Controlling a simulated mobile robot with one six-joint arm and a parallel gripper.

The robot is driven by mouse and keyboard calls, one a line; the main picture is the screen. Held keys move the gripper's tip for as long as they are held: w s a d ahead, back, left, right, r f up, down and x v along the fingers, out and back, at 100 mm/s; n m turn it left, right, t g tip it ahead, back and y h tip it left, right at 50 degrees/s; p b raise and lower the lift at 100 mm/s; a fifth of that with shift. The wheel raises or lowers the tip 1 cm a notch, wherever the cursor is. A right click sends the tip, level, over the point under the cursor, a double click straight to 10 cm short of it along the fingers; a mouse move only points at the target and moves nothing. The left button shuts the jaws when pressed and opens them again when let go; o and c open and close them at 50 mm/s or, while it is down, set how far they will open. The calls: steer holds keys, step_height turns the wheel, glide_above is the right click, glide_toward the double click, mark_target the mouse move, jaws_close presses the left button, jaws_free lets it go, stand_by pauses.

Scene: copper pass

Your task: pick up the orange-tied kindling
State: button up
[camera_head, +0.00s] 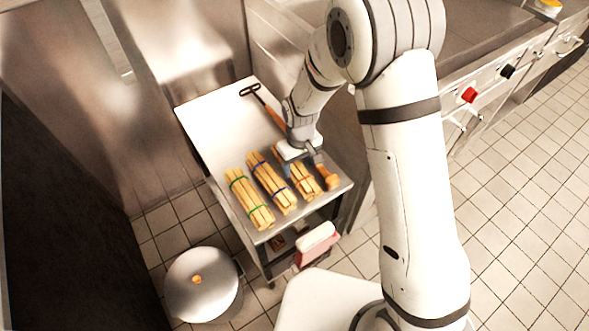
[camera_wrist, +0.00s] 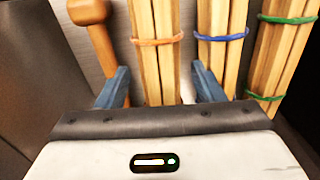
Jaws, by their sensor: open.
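The orange-tied kindling (camera_head: 303,181) lies on the metal table, a bundle of pale sticks with an orange band. In the wrist view the orange-tied kindling (camera_wrist: 153,22) runs up the picture, its near part between my finger tips. My gripper (camera_wrist: 161,72) is open, with one blue-grey finger on each side of the bundle; I cannot tell whether they touch it. In the head view my gripper (camera_head: 297,154) is over the far end of the bundle and partly hides it.
The blue-tied bundle (camera_wrist: 221,38) lies close beside my right finger, with the green-tied bundle (camera_wrist: 283,45) beyond. A wooden mallet (camera_wrist: 90,12) lies on the left. A lidded bin (camera_head: 203,285) stands on the floor.

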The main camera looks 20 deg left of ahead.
mark_target(300, 172)
steer(key=f, duration=0.5)
steer(key=shift+s+d, duration=0.1)
steer(key=shift+d, duration=0.15)
steer(key=shift+c, duration=0.3)
steer(key=c, duration=0.7)
